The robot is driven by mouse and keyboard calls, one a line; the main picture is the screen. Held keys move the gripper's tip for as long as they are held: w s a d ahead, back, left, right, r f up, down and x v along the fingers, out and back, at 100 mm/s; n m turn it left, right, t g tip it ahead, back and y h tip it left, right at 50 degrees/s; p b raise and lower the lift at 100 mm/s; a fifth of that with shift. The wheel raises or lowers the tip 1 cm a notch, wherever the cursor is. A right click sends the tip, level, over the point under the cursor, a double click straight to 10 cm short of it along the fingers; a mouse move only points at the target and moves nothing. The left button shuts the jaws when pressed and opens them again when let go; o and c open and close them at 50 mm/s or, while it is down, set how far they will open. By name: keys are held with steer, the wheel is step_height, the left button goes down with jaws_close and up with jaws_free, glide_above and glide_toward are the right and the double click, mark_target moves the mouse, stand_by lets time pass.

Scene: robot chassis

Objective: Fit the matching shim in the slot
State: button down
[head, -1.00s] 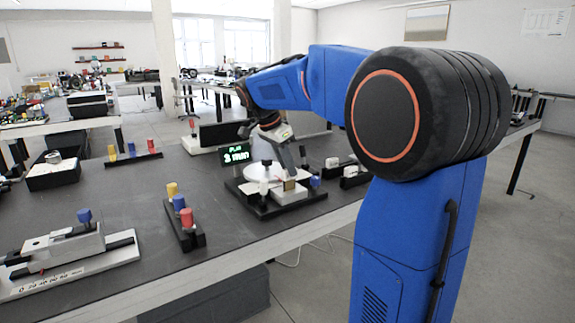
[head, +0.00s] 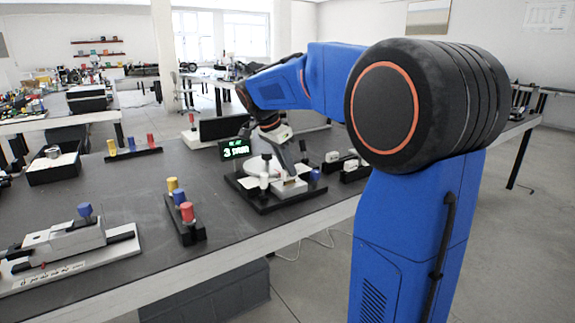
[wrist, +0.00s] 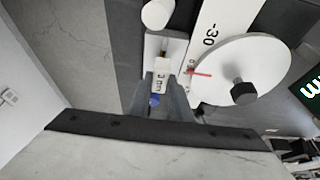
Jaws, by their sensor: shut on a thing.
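My gripper (wrist: 165,92) is shut on a small pale shim (wrist: 161,76) marked "3 mm" in the wrist view. The shim is at a light grey slotted block (wrist: 165,48) and lines up with it; I cannot tell how deep it sits. A blue knob (wrist: 154,99) shows by the fingers. In the head view my gripper (head: 291,174) is low over the fixture (head: 262,204). Beside the block is a white dial (wrist: 228,62) with a red pointer near 0. A green display (head: 235,149) reads "3 mm".
A rack of coloured knobs (head: 195,234) stands left of the fixture, another (head: 134,154) farther back. A slide gauge (head: 70,240) lies at front left, a black bin (head: 53,172) behind it. Small white-topped blocks (head: 352,172) stand right of the fixture. Dark table lies bare between.

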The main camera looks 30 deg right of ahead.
steer(key=shift+f, duration=0.35)
steer(key=c, duration=1.5)
jaws_free()
steer(key=shift+c, duration=0.2)
steer(key=shift+r, duration=0.1)
steer(key=v, duration=1.7)
steer(key=shift+r, duration=0.1)
steer(key=s+a+f+n+t+y, duration=0.2)
steer(key=s+a+f+n, duration=0.2)
steer(key=s+f+n, duration=0.4)
steer(key=s+a+f+n+t+y, duration=0.2)
steer(key=s+f+n, duration=0.7)
steer(key=s+f, duration=1.1)
steer(key=shift+s+a+f+n+t+y, duration=0.35)
steer(key=shift+s+a, duration=0.6)
steer(key=shift+a, duration=0.25)
